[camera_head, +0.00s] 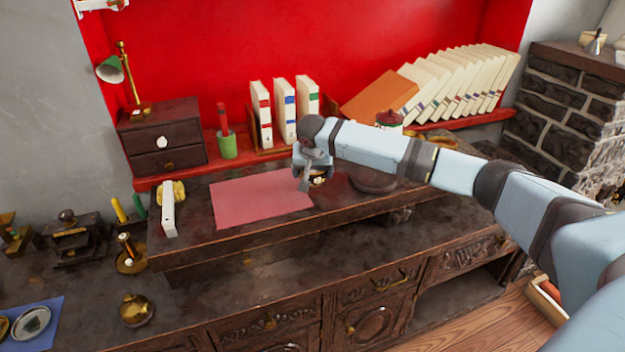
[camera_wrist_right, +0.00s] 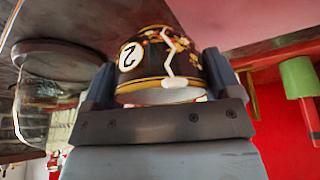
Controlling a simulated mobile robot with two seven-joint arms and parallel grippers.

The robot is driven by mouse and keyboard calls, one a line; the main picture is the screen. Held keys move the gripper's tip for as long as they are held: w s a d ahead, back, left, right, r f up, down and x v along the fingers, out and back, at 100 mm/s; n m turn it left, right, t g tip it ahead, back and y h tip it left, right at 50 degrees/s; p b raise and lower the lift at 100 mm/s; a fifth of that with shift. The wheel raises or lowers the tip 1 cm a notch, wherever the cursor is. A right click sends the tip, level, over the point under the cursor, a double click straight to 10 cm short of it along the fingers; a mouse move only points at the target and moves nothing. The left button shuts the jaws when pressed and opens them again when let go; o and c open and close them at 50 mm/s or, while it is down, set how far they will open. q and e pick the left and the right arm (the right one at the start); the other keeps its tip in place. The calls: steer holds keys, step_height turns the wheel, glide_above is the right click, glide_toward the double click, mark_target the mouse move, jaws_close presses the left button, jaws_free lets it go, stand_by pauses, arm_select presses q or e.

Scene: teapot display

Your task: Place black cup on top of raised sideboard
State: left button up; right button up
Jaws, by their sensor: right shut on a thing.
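The black cup (camera_wrist_right: 161,62), with gold trim, a white round mark and a pale zigzag, sits between the two fingers of my right gripper (camera_wrist_right: 158,92) in the wrist view. In the head view my right gripper (camera_head: 313,180) is over the raised dark wooden sideboard (camera_head: 225,233), by the right edge of the pink mat (camera_head: 258,197). It hides most of the cup there, and I cannot tell whether the cup touches the surface. My left gripper is not in view.
A dark round object (camera_head: 373,181) stands just right of my right gripper. Behind are a green cup (camera_head: 228,147), upright books (camera_head: 284,112) and a small drawer chest (camera_head: 162,137). The pink mat is clear.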

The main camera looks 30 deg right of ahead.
step_height(320, 180, down, 3)
steer(key=shift+r, duration=0.1)
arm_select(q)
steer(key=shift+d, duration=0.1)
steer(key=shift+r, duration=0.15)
arm_select(e)
steer(key=shift+f, duration=0.35)
steer(key=o, duration=0.8)
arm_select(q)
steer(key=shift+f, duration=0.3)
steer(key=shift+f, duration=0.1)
